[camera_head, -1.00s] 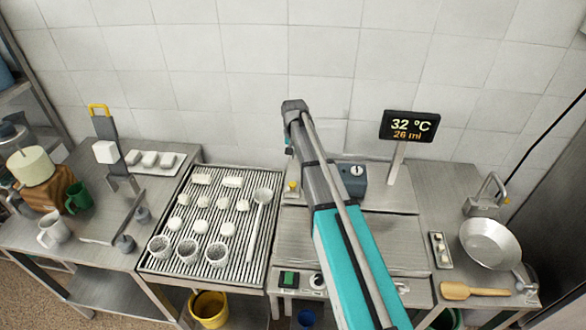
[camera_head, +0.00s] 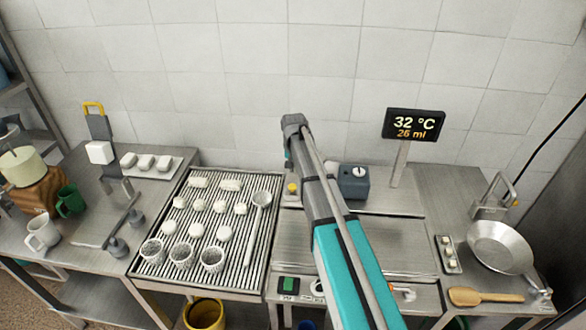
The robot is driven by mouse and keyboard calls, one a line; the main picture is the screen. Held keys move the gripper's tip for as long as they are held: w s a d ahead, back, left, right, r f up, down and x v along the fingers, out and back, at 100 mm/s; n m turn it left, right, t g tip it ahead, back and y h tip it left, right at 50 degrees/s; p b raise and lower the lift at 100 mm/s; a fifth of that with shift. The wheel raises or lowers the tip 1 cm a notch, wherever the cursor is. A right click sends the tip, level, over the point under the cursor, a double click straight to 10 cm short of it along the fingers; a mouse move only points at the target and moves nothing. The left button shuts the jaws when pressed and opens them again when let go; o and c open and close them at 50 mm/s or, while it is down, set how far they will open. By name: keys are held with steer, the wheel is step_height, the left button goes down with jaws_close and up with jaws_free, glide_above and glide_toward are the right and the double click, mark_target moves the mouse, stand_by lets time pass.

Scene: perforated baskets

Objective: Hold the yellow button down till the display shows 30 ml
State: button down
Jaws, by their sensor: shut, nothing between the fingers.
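The display (camera_head: 413,125) is a black panel on a post at the back right. It reads 32 °C in white and 26 ml in yellow below. A small yellow button (camera_head: 292,187) shows just left of my arm, at the back of the steel counter. My arm rises from the bottom of the picture to a grey joint in front of the wall and folds down behind itself. My gripper is hidden behind the arm, so I cannot see whether it touches the button.
A blue-grey box with a dial (camera_head: 353,182) stands right of my arm. A ribbed rack (camera_head: 178,235) with white pieces and perforated baskets (camera_head: 212,258) lies to the left. A pan (camera_head: 499,247) and a wooden spatula (camera_head: 485,297) are at the right.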

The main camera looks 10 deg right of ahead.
mark_target(293, 187)
steer(key=shift+w+f+b, duration=0.15)
steer(key=shift+f+b, duration=3.2)
steer(key=shift+f, duration=0.35)
steer(key=shift+f, duration=0.1)
steer(key=shift+f+b, duration=0.55)
steer(key=shift+b, duration=0.15)
steer(key=shift+s+f+b, duration=0.25)
steer(key=shift+f+b, duration=0.1)
steer(key=shift+b, duration=0.15)
steer(key=shift+s, duration=0.1)
steer(key=shift+r, duration=0.15)
step_height(293, 187, up, 5)
steer(key=p, duration=0.5)
steer(key=shift+p, duration=0.35)
step_height(293, 187, up, 9)
steer(key=p, duration=0.8)
steer(key=shift+p, duration=0.4)
